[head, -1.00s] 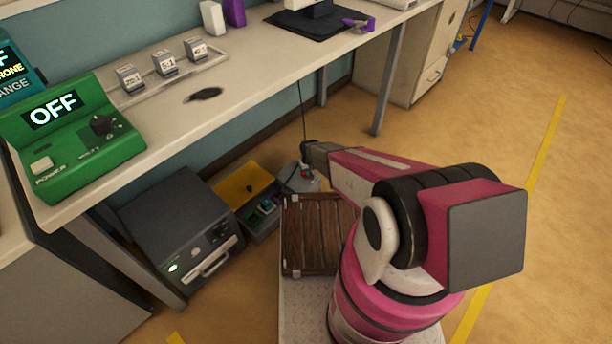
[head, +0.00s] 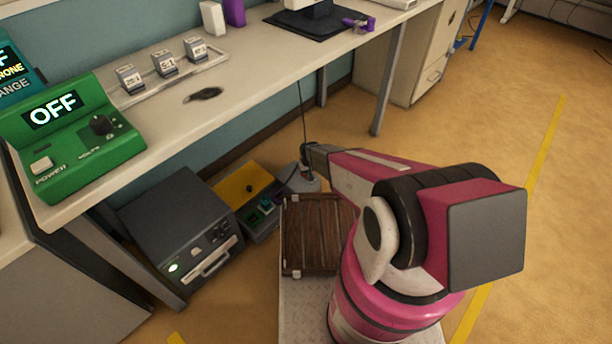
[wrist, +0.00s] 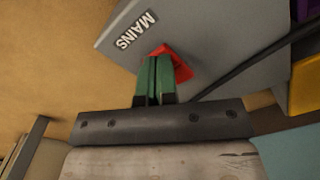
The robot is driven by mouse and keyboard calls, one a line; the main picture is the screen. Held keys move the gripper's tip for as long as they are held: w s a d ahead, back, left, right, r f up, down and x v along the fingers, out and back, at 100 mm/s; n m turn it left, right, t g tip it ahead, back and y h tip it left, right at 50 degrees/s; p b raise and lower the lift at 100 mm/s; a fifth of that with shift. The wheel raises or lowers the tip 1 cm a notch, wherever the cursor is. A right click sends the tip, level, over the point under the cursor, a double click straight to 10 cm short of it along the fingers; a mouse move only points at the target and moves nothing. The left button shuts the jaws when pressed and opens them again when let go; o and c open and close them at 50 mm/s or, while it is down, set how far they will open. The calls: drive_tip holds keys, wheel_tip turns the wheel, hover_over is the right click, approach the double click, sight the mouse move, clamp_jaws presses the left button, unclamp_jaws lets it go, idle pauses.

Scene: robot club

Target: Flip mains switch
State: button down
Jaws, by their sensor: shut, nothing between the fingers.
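The mains box is grey with a "MAINS" label; in the wrist view (wrist: 215,40) it fills the upper middle. A red switch (wrist: 183,69) sits on it beside the label. My gripper (wrist: 155,60) is shut and empty, its green fingertips over the red switch and hiding part of it. I cannot tell whether they touch it. In the head view the mains box (head: 296,184) stands on the floor under the workbench, partly behind my wrist; the red switch is not visible there.
A black cable (wrist: 255,66) runs from the box. A yellow-topped unit (head: 243,184) and a dark grey power unit (head: 180,218) stand to its left, a wooden crate (head: 312,235) in front. The workbench (head: 265,78) overhangs behind, with a green device (head: 75,140) reading "OFF".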

drive_tip(key=shift+r, duration=3.5)
drive_tip(key=s+d+r+m, duration=0.1)
drive_tip(key=s+d+r, duration=0.3)
drive_tip(key=r, duration=0.8)
drive_tip(key=s+d+r+m, duration=0.1)
drive_tip(key=s+d+r, duration=0.4)
drive_tip(key=s+r, duration=0.4)
drive_tip(key=s+d+r+m, duration=0.1)
drive_tip(key=s+d+r, duration=0.3)
drive_tip(key=r, duration=1.2)
drive_tip(key=s, duration=0.3)
drive_tip(key=shift+d, duration=0.35)
